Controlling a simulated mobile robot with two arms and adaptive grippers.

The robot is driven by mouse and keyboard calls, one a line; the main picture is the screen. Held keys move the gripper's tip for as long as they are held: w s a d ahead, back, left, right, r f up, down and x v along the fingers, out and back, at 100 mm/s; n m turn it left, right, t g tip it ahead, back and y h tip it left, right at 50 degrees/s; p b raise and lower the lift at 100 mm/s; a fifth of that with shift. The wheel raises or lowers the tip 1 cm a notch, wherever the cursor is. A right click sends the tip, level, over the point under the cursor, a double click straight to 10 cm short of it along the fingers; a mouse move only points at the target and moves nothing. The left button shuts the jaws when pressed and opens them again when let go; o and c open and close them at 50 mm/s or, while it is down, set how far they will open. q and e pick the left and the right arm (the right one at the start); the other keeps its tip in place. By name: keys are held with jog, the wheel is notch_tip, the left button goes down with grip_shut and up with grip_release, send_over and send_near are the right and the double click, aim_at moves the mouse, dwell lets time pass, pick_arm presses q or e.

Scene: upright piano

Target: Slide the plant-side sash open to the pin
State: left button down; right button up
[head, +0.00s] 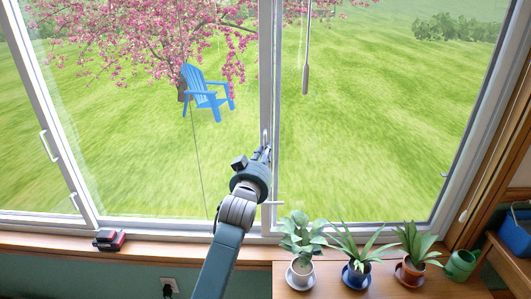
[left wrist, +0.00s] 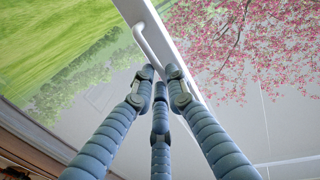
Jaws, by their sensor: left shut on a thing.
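The plant-side sash is the large right-hand pane above the potted plants, with a pale upright stile (head: 275,100) at the middle of the window. A white bar handle (head: 265,137) stands on this stile; it also shows in the left wrist view (left wrist: 148,42). My left gripper (head: 265,151) is at the handle's lower part, its fingers shut on it. The wrist view shows three ribbed fingers (left wrist: 159,76) meeting there. A small peg (head: 445,176) shows by the right side of the frame; I cannot tell whether it is the pin. My right gripper is out of view.
Three potted plants (head: 354,250) and a green watering can (head: 461,264) stand on the wooden surface below the right pane. A red and black object (head: 110,239) lies on the left sill. A left sash has its own handle (head: 48,145). A thin wand (head: 306,70) hangs before the right pane.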

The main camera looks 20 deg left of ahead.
pick_arm(q)
jog(key=s+a+p, duration=0.2)
jog(key=a, duration=0.7)
jog(key=shift+s+a+p, duration=0.3)
jog(key=shift+s+p, duration=0.1)
jog(key=c, duration=1.9)
grip_release()
jog(key=shift+o, duration=0.9)
jog(key=shift+d, duration=0.15)
jog(key=s+d, duration=0.1)
jog(key=s, duration=1.1)
